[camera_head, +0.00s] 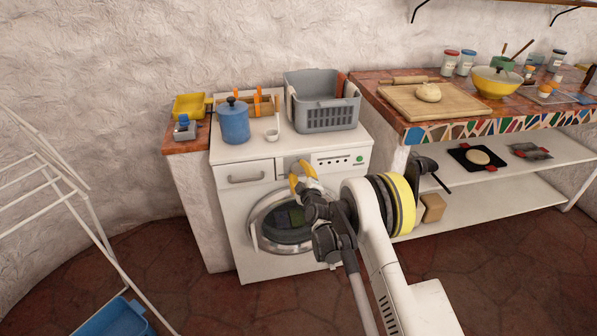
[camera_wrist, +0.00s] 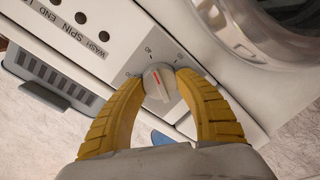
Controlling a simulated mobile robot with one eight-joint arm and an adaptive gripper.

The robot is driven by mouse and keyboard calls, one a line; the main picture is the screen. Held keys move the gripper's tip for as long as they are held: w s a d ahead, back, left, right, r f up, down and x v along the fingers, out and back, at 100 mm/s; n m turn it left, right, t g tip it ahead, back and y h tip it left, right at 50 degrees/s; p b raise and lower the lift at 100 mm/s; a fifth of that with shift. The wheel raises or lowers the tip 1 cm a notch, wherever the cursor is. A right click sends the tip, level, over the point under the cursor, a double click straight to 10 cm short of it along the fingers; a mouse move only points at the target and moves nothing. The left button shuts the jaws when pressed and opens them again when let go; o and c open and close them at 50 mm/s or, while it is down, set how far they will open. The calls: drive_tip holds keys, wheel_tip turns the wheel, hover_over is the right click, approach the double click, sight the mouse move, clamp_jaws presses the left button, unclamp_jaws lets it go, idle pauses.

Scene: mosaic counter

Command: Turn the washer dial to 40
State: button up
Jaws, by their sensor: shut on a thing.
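A blue canister (camera_head: 234,124), a small white cup and a grey basket (camera_head: 325,115) stand on the washer top. A drawer handle (camera_head: 246,179) is left of my gripper. A white drying rack (camera_head: 75,185) stands at far left. Floor in front of the washer is open.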

drive_tip(key=shift+r+m, duration=0.15)
drive_tip(key=shift+m, duration=0.15)
drive_tip(key=o, duration=1.2)
drive_tip(key=v, duration=0.7)
drive_tip(key=shift+s+d, duration=0.1)
drive_tip(key=shift+s, duration=0.15)
